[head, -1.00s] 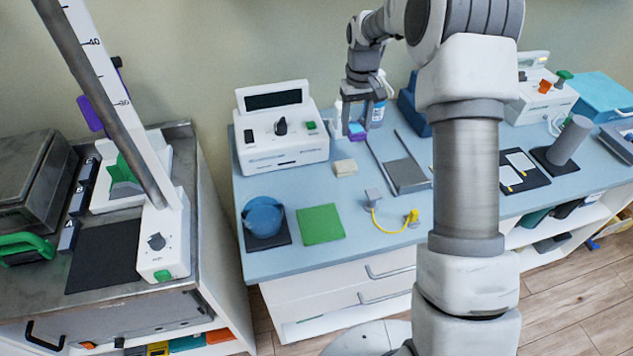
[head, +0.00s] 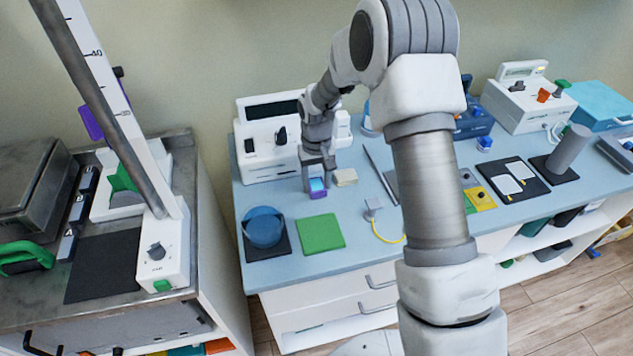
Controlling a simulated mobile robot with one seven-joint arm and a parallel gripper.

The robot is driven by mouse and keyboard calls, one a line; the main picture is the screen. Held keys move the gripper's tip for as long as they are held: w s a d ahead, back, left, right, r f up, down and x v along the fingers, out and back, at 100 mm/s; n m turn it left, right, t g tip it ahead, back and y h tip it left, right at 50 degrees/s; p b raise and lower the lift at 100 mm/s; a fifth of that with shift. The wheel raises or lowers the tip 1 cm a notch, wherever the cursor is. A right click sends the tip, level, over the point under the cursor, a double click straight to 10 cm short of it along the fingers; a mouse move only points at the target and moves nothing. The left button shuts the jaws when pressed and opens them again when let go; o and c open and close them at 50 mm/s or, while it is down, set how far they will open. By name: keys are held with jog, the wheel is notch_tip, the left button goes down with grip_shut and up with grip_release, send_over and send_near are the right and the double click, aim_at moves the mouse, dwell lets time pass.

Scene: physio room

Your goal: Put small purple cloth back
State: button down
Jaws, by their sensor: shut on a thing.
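My gripper (head: 316,182) hangs over the blue worktop, in front of the white device with the dark display. It is shut on the small purple cloth (head: 317,184), which shows as a little purple and light-blue patch between the fingers. The fingers hide most of the cloth. Whether it touches the worktop is hard to tell. A flat green square (head: 320,233) lies on the worktop in front of my gripper.
A cream block (head: 345,177) lies just right of my gripper. A blue round object (head: 263,227) sits on a dark pad at front left. The white device (head: 262,150) stands behind. A yellow cable (head: 388,236) lies to the right, partly behind my arm. The blue worktop (head: 290,205) is bare between gripper and green square.

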jog(key=shift+f, duration=0.2)
jog(key=shift+f, duration=0.15)
jog(key=shift+c, duration=1.2)
grip_release()
